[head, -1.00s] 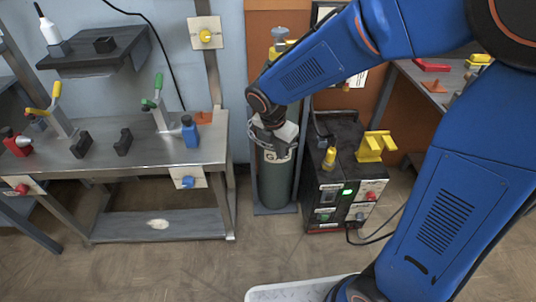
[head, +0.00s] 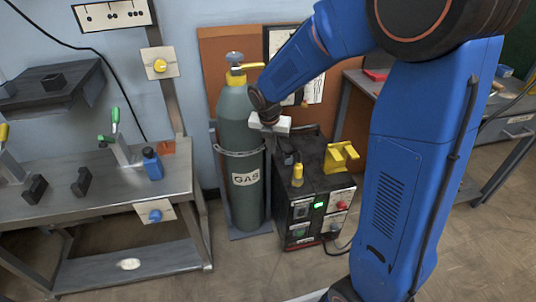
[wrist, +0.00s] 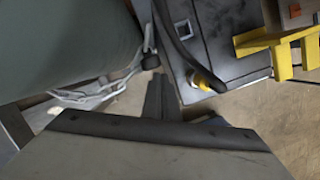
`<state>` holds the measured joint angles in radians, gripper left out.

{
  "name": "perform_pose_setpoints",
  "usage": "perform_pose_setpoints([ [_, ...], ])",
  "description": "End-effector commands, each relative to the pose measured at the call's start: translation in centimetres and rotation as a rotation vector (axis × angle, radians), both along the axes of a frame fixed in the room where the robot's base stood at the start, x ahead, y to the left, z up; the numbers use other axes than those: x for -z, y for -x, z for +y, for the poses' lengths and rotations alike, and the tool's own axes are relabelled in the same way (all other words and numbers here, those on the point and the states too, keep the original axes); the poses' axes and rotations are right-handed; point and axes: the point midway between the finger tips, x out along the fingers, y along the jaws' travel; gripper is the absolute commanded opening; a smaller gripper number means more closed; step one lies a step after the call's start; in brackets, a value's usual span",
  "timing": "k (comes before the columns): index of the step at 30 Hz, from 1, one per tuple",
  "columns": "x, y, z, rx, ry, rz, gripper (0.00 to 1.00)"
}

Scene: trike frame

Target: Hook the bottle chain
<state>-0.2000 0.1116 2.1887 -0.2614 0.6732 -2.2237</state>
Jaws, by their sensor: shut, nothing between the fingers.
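The gas bottle (head: 238,112) is a tall grey-green cylinder with a yellow-collared top, standing upright. The grey chain (head: 240,153) crosses the front of it above the GAS label. In the wrist view the chain (wrist: 95,95) runs beside the bottle (wrist: 60,45), and its right end comes close to a small dark part (wrist: 150,60). I cannot tell whether it is fastened there. My gripper (wrist: 159,90) is shut and empty, just right of the chain and apart from the bottle.
A black welding machine (head: 299,212) with a yellow bracket (head: 340,157) stands close at the right of the bottle. A dark cable (wrist: 175,45) loops over it near my gripper. A steel bench (head: 100,190) with clamps is at the left. Floor in front is open.

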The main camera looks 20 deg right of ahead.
Motion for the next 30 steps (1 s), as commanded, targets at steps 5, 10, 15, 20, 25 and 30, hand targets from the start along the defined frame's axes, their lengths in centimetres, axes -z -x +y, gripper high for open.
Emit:
perform_pose_setpoints([
  [5,0.0,-1.3,-0.6,0.0,0.0,0.0,0.0],
  [10,-0.1,-1.9,-0.9,0.0,0.0,-0.005,0.0],
  [15,-0.2,-2.3,-1.0,0.0,0.0,-0.009,0.0],
  [20,-0.2,-2.4,-1.0,0.0,0.001,-0.011,0.0],
  [25,-0.3,-2.4,-1.1,0.001,0.001,-0.011,0.0],
  [30,-1.5,-2.2,-0.3,0.001,0.002,-0.013,0.0],
])
